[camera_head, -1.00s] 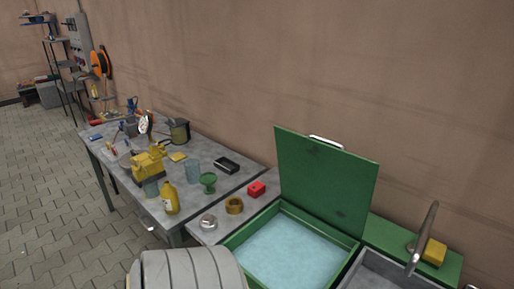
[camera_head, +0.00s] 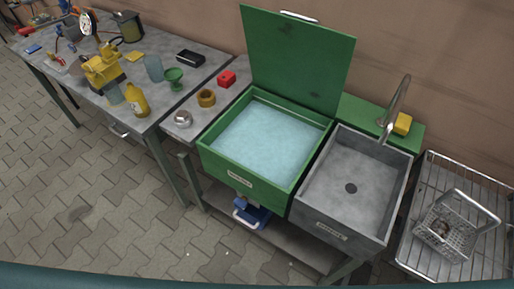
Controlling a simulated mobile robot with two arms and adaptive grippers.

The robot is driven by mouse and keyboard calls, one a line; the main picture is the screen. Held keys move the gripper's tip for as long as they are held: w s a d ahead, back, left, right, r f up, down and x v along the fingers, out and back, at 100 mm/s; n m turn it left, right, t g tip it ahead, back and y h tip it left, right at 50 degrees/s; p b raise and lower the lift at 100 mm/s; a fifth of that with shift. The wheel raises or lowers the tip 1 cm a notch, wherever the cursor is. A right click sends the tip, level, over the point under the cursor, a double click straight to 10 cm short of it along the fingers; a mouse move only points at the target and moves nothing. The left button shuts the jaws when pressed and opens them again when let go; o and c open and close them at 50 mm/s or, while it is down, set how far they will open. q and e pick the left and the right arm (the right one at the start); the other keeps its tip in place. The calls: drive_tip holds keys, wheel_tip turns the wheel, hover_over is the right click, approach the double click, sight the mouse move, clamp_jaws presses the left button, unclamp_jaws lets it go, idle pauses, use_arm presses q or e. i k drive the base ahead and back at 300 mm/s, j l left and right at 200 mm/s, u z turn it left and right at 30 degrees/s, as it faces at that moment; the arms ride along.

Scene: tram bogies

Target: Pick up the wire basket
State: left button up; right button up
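The wire basket (camera_head: 445,232) is a small silver mesh basket with a raised handle. It stands on a wire rack (camera_head: 423,258) at the right edge of the head view, to the right of the grey sink. A small dark item seems to lie inside it, too small to identify. Neither of my grippers shows in the head view.
A green tank (camera_head: 211,158) with pale blue liquid has its lid (camera_head: 298,62) raised. The grey sink (camera_head: 322,212) with a tap (camera_head: 397,105) stands between tank and rack. A workbench (camera_head: 205,72) with bottles and tools is at the left. Paved floor (camera_head: 90,200) is open in front.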

sight(458, 246)
drive_tip(key=z, duration=1.9)
drive_tip(key=i+l+u, duration=0.1)
drive_tip(key=l, duration=0.3)
drive_tip(key=i+l+u, duration=0.1)
drive_tip(key=l, duration=0.35)
drive_tip(key=l+u, duration=0.15)
drive_tip(key=l, duration=0.25)
drive_tip(key=i, duration=0.05)
